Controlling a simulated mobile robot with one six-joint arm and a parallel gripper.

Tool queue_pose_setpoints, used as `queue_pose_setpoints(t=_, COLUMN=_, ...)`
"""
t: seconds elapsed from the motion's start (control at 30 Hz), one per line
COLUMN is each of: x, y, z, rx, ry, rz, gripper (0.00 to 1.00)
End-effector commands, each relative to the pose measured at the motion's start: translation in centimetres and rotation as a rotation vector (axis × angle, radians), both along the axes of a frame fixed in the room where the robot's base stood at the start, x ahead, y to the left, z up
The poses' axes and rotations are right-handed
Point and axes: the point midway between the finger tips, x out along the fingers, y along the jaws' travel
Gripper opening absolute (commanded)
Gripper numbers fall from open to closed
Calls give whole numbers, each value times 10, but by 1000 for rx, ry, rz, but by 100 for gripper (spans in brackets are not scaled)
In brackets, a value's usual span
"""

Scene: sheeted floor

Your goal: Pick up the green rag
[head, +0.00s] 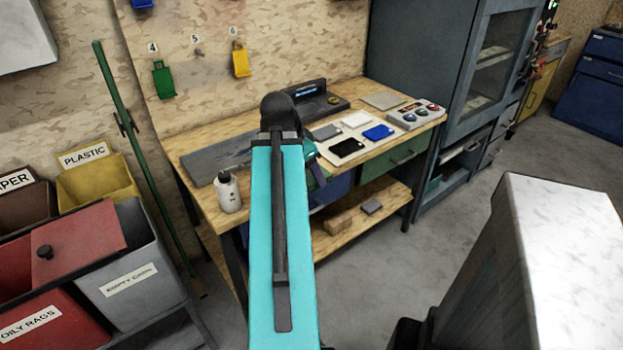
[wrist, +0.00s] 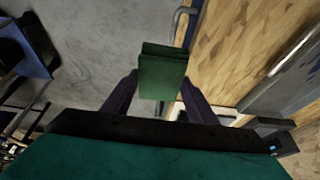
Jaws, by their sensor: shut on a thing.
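The green rag (wrist: 162,75) shows in the wrist view as a dark green folded block. My gripper (wrist: 160,88) is shut on it, with a dark finger at each side. The rag is held out in front of the wrist, with the bench edge and grey floor behind it. In the head view my own arm covers most of the gripper, and I cannot make out the rag clearly there.
The wooden workbench (head: 205,197) holds a white bottle (head: 228,192), several flat pads including a blue one (head: 379,132), and a button box (head: 416,114). Labelled bins, one marked oily rags (head: 40,318), stand at left. A white-topped block (head: 565,230) stands at right.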

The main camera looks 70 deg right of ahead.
Motion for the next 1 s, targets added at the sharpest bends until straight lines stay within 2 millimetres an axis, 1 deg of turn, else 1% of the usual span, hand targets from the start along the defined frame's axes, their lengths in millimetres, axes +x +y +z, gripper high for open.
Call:
queue_pose_setpoints(t=0.03, x=0, y=1, z=-5, rx=-3, ry=-1, rz=0, gripper=30)
queue_pose_setpoints(t=0.53, x=-6, y=17, z=-2, rx=-1, ry=0, rz=0, gripper=30)
queue_pose_setpoints(t=1.0, x=-8, y=20, z=2, rx=0, ry=0, rz=0, gripper=30)
